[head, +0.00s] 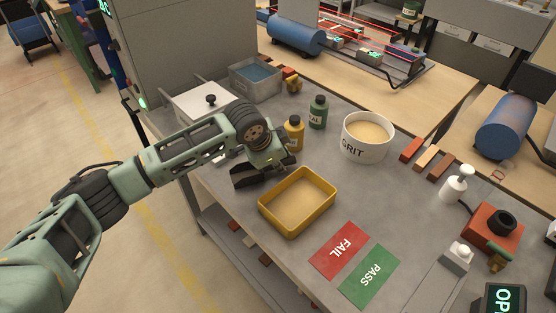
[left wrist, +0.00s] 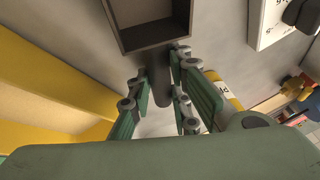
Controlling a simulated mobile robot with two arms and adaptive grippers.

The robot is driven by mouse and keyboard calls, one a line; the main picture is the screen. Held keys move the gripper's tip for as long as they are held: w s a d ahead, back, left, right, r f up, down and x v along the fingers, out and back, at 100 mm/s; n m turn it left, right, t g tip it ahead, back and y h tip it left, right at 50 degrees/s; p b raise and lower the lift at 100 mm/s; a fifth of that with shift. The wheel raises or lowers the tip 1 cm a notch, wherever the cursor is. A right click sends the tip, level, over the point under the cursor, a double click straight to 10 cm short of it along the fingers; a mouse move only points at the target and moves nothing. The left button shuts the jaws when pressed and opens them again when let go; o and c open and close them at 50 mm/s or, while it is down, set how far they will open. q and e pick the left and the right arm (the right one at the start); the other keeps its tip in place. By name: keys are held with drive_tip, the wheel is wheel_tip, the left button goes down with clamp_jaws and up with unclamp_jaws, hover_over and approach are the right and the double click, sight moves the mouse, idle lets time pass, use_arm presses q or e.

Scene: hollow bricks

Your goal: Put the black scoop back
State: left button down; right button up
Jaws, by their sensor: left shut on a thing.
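The black scoop (head: 244,178) has a square, box-like pan, and my left gripper (head: 270,163) is shut on its handle. In the left wrist view the scoop's pan (left wrist: 152,32) shows at the top, empty inside, with its handle between the fingers of the left gripper (left wrist: 163,84). In the head view the scoop is just left of the yellow tray (head: 264,207), over the grey bench. I cannot tell whether it touches the bench. My right gripper is not in view.
A yellow bottle (head: 294,134) and a green bottle (head: 318,113) stand close behind the gripper. A white box with a black knob (head: 200,108) and a grey bin (head: 243,82) are at back left. FAIL (head: 338,250) and PASS (head: 369,277) cards lie in front.

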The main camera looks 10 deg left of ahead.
use_arm(q)
drive_tip(key=c, duration=1.9)
unclamp_jaws()
drive_tip(key=shift+f, duration=0.1)
drive_tip(key=v, duration=1.2)
drive_tip(key=shift+b, duration=0.35)
